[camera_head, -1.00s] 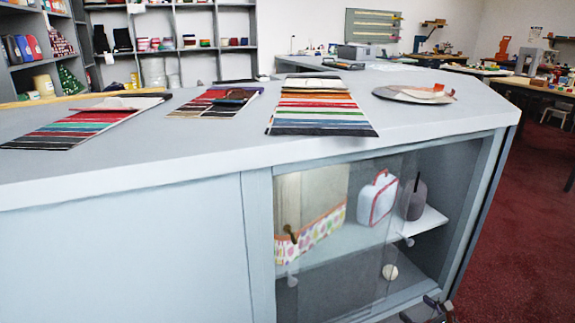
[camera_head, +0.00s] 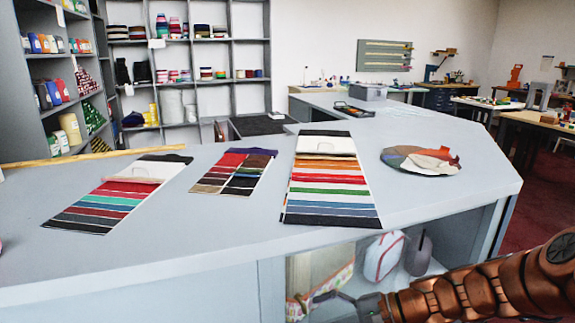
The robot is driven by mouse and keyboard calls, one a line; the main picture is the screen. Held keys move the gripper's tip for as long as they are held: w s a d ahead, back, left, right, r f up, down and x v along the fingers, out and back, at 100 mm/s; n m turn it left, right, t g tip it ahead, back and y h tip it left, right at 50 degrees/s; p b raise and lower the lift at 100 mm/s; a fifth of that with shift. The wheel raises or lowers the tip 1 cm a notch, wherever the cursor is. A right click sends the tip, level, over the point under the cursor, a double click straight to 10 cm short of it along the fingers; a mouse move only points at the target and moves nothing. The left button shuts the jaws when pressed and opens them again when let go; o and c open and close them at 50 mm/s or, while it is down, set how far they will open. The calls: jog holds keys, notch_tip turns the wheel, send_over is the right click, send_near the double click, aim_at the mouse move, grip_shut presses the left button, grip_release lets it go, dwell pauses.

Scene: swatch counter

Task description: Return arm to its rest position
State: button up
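My copper-coloured arm reaches in from the lower right of the head view, in front of the grey counter (camera_head: 120,262). My gripper (camera_head: 322,298) is at its left end, dark and small, below the counter top. It overlaps the cabinet opening in the counter front. Its fingers are too small to tell whether they are open or shut, and I see nothing clearly held.
Striped swatch sheets (camera_head: 333,187) and a round, multicoloured swatch piece (camera_head: 420,160) lie on the counter. A white case with red trim (camera_head: 383,256) and a dark item (camera_head: 418,254) stand in the cabinet. Shelves (camera_head: 188,75) stand behind. Red floor (camera_head: 508,218) shows at right.

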jog(key=s+a+r+n+g+h+p, duration=0.1)
jog(key=s+r+n+g+h+p, duration=0.4)
jog(key=s+r+p, duration=0.65)
jog(key=s+d+r+n+h+p, duration=0.2)
jog(key=s+d+r+h+p, duration=0.1)
jog(key=s+d+r+h, duration=0.1)
jog(key=s+d+r+n+t+h+p, duration=0.1)
jog(key=s+d+r+n+h+p, duration=0.1)
jog(key=s+d, duration=0.5)
notch_tip(320, 180, up, 2)
jog(key=shift+s+r+n+h+p, duration=0.3)
jog(key=shift+s+h+p, duration=0.15)
jog(key=shift+s+h, duration=0.65)
jog(key=shift+s, duration=0.15)
jog(key=shift+c, duration=0.4)
